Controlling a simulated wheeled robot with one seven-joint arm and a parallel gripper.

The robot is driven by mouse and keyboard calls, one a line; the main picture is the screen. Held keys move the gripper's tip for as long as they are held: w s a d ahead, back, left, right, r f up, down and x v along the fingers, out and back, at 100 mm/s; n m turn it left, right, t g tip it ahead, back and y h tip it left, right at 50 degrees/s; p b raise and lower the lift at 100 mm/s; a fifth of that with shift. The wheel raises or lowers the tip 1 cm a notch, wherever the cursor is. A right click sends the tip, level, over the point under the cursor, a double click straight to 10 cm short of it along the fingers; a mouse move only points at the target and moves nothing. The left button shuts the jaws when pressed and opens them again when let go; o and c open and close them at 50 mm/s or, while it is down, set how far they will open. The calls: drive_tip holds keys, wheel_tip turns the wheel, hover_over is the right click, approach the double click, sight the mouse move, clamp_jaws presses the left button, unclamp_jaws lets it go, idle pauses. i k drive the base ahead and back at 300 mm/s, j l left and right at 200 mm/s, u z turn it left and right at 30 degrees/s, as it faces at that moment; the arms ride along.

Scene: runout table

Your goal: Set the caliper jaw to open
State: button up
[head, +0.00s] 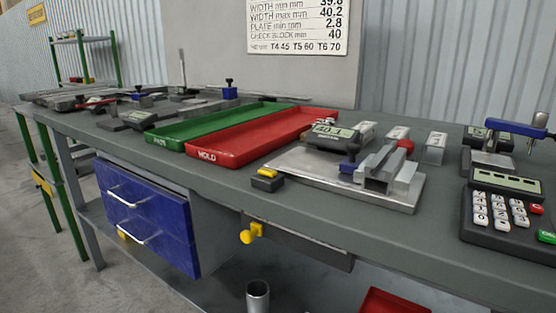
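A bench caliper gauge with a dark display housing (338,133), reading about 40.1, sits on a bright metal base plate (405,198) near the middle of the table. A blue knob or clamp (349,162) stands in front of the display, beside grey metal jaw-like blocks (384,172). I cannot tell whether the jaw is open or shut, or whether a part sits in it. A small dark box with a yellow lever (268,173) is at the plate's left front corner; I cannot tell if it belongs to the caliper. My gripper is not in view.
A green PASS tray (160,138) and a red HOLD tray (206,152) lie left of the gauge. Small labelled blocks (435,147) stand behind it. A keypad (505,215) and a blue-framed gauge (525,130) are at right. A yellow knob (248,236) projects below the table's front edge.

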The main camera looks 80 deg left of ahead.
sight(351, 165)
drive_tip(key=u, duration=2.55)
